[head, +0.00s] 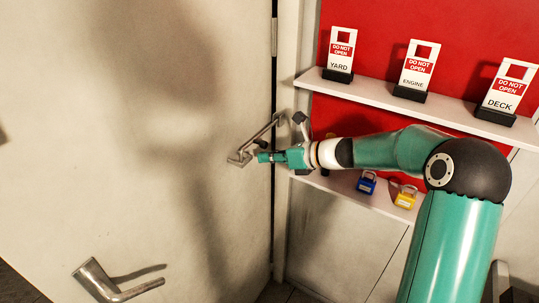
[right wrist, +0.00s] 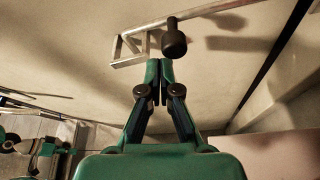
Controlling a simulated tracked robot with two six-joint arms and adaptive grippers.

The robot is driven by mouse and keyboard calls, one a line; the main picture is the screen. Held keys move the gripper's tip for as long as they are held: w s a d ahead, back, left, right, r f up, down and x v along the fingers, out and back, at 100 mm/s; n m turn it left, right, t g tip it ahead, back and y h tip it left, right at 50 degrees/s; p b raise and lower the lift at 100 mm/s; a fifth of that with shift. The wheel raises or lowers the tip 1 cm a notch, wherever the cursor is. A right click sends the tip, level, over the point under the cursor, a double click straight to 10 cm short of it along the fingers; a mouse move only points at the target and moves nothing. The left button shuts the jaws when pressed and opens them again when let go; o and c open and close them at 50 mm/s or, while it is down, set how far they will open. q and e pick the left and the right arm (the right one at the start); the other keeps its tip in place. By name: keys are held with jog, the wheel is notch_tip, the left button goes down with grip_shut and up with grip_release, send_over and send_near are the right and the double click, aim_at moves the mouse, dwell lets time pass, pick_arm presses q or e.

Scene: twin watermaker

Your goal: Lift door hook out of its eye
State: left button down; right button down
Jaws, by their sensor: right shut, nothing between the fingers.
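The door hook (head: 262,135) is a thin metal bar slanting from the door frame down to the eye on the white door (head: 130,130). The eye (head: 238,160) is a small squared metal bracket. In the right wrist view the hook (right wrist: 205,11) runs across the top, with a dark round knob (right wrist: 174,40) hanging from it near the eye (right wrist: 130,46). My right gripper (head: 262,157) is shut and empty, its tips (right wrist: 159,64) just below the knob. I cannot tell whether they touch it or how deep the hook sits in the eye. My left gripper is not in view.
A door handle (head: 115,285) is at the lower left. Right of the door frame (head: 289,200), a shelf (head: 375,90) holds three "do not open" signs. Blue (head: 366,182) and yellow (head: 405,196) padlocks are at the lower shelf, close under my right arm.

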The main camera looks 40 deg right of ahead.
jog(key=v, duration=1)
jog(key=shift+d+f, duration=0.2)
